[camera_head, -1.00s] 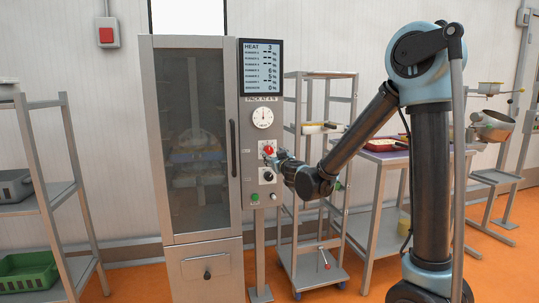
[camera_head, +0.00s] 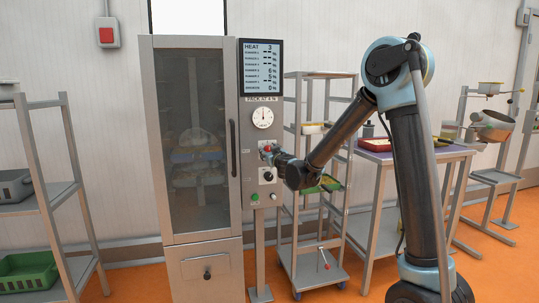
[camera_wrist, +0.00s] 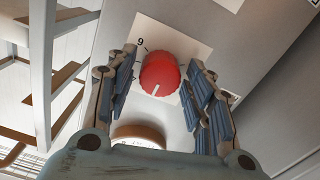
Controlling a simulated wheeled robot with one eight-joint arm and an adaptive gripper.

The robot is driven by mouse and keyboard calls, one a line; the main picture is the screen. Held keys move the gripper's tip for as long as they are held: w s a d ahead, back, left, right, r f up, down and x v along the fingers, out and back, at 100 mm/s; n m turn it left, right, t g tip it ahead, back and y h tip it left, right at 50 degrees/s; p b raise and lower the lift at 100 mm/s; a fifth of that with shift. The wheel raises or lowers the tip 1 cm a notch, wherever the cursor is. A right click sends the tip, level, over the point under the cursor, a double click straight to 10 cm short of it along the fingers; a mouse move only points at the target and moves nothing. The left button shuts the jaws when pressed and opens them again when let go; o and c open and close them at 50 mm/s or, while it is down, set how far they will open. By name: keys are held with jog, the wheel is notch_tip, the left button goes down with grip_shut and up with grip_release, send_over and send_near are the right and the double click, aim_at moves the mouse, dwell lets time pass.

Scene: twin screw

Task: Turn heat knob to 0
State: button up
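The red heat knob (camera_wrist: 160,74) sits on a pale plate marked with a 9, its white pointer line toward the lower part of the wrist view. It also shows on the oven's control panel in the head view (camera_head: 267,149). My gripper (camera_wrist: 161,76) has one finger on each side of the knob. The fingers are spread, with narrow gaps seeming to show beside the knob; contact is hard to judge. The display (camera_head: 262,67) above reads HEAT 3.
A black knob (camera_head: 268,176) and a green button (camera_head: 255,198) sit below the red knob. A round dial (camera_head: 262,117) is above it. The oven door (camera_head: 190,140) is closed to the left. A wheeled rack (camera_head: 318,262) stands close on the right.

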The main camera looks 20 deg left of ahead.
jog(key=c, duration=0.6)
jog(key=shift+a, duration=0.2)
jog(key=shift+d, duration=0.15)
jog(key=shift+n, duration=0.4)
jog(key=n, duration=2.3)
jog(key=shift+s+f, duration=0.1)
jog(key=shift+f, duration=0.1)
